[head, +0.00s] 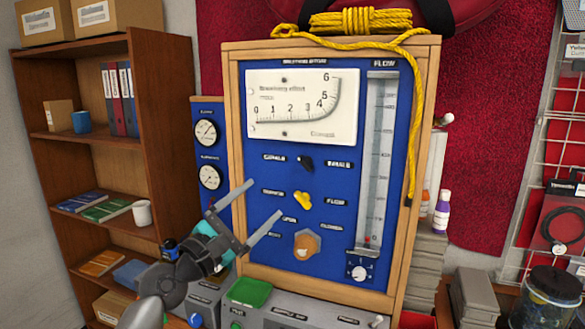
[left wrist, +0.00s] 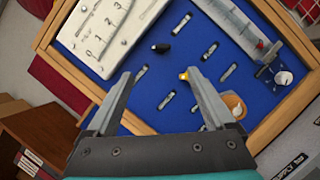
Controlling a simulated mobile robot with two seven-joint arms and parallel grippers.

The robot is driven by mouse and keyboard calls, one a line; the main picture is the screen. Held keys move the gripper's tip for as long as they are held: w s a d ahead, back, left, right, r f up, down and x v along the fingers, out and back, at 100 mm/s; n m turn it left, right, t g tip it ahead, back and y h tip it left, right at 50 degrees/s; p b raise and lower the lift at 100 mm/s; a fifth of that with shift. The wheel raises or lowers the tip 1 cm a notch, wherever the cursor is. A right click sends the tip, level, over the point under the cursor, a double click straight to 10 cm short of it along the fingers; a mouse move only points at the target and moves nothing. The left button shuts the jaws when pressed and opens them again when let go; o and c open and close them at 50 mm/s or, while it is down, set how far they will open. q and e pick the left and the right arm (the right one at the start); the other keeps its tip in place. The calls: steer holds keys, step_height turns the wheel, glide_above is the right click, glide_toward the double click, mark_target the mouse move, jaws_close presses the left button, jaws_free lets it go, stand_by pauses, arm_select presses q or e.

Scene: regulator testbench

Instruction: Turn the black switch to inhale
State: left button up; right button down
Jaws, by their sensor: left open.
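The black switch (head: 306,163) sits on the blue front panel (head: 345,205) below the white dial gauge, between two small labels whose words are too blurred to read surely. I cannot tell which label it points to. It also shows in the left wrist view (left wrist: 160,48), beyond the fingertips and roughly between their lines. My left gripper (head: 265,198) is open and empty, in front of the panel, lower and left of the switch in the head view. Its two fingers spread wide in the left wrist view (left wrist: 158,73). My right gripper is not in view.
A yellow knob (head: 302,200) and an orange-brown knob (head: 306,244) sit below the switch; the yellow one is close to a fingertip in the left wrist view. A flow tube (head: 379,160) stands at right. A wooden frame (head: 233,120) surrounds the panel. A bookshelf (head: 150,75) stands left.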

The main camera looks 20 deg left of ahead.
mark_target(303, 166)
arm_select(q)
steer(key=x, duration=1.4)
steer(key=shift+w+d+f, duration=0.1)
steer(key=shift+w+d, duration=0.05)
steer(key=shift+w, duration=0.2)
steer(key=shift+c, duration=0.2)
steer(key=c, duration=1.3)
